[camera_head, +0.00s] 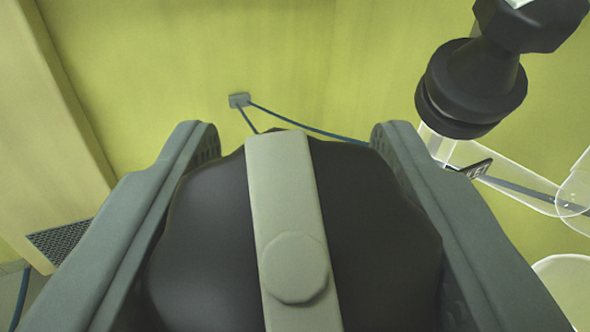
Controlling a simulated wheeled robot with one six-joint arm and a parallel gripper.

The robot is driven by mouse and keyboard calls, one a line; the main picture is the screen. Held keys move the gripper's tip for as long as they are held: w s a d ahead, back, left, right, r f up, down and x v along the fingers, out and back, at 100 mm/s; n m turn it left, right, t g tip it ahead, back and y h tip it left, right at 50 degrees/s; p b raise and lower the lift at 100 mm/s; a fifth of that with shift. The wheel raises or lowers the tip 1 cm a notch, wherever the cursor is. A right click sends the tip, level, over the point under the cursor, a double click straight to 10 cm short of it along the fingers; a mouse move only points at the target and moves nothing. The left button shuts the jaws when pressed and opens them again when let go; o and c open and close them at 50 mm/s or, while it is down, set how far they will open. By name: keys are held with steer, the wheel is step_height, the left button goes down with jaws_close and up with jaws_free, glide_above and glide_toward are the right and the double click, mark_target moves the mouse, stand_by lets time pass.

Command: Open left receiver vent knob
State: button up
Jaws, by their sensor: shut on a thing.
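A large black knob (375,235) with a wavy rim fills the lower middle of the view. A pale grey bar with a round disc runs up across its face, leaning slightly left towards the top. My gripper (293,140) has one grey finger on the knob's left side and one on its right, and is shut on it. The knob's lower part is cut off by the frame, and what it sits on is hidden behind it.
A black fitting (470,90) stands at the upper right, close to my right finger, above clear glass parts (515,195). A wall socket (239,100) with blue cables is on the yellow-green wall behind. A grille (62,240) shows at the lower left.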

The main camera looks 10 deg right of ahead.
steer(key=n+y, duration=0.5)
steer(key=n+g+y, duration=0.1)
steer(key=n+y, duration=0.1)
steer(key=n, duration=0.1)
steer(key=shift+a+y, duration=0.3)
steer(key=shift+y, duration=0.1)
steer(key=shift+s+a+f+n+g+y, duration=0.15)
steer(key=shift+n+g+y, duration=0.75)
steer(key=shift+n, duration=0.45)
steer(key=shift+w+a+n+g+y, duration=0.1)
steer(key=shift+n+g+y, duration=0.6)
steer(key=shift+n+y, duration=0.55)
steer(key=shift+s+a+f+n+g+y, duration=0.1)
steer(key=shift+n+g+y, duration=0.15)
steer(key=shift+n+g, duration=0.45)
steer(key=o, duration=1)
steer(key=v, duration=1.7)
steer(key=shift+s, duration=0.25)
steer(key=shift+f, duration=0.1)
